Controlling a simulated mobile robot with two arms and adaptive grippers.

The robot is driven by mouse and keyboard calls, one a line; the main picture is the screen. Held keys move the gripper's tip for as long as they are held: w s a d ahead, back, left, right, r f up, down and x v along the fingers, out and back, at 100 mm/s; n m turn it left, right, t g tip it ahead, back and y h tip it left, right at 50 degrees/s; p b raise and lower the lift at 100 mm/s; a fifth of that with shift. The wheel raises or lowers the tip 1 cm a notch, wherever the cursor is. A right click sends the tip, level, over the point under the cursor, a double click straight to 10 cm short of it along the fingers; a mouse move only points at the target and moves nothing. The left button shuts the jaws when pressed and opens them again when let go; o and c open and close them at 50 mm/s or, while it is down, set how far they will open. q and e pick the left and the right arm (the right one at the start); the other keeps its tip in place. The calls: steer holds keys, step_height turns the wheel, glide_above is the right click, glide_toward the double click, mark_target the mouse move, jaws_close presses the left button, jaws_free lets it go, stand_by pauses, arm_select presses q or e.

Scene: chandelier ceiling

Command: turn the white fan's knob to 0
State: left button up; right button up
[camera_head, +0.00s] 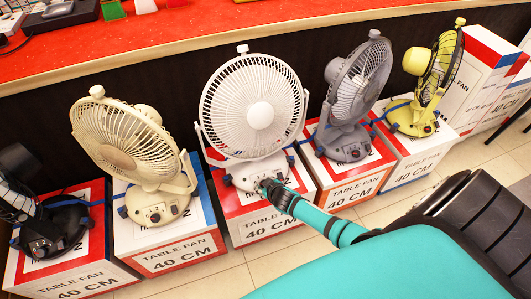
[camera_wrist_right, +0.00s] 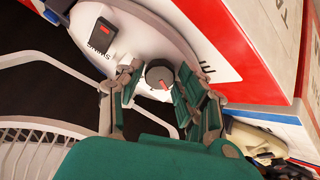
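The white fan (camera_head: 257,112) stands on its box, third from the left in the head view. Its round dark grey knob (camera_wrist_right: 159,74) with a red mark shows on the white base in the right wrist view. My right gripper (camera_head: 268,187) reaches the front of the fan's base. In the right wrist view the right gripper (camera_wrist_right: 163,80) is open, with one finger on each side of the knob. I cannot tell whether either finger touches it. The knob's numbers are not readable. The head view hides the knob behind the gripper. My left gripper is in neither view.
A cream fan (camera_head: 132,145) stands left of the white fan, and a grey fan (camera_head: 352,90) stands right. A yellow fan (camera_head: 432,80) and a black fan (camera_head: 45,222) stand farther out. A dark rocker switch (camera_wrist_right: 101,36) sits beside the knob. A red-topped counter (camera_head: 230,22) runs behind.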

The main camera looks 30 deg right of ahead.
steer(key=shift+o, duration=1.3)
steer(key=v, duration=1.2)
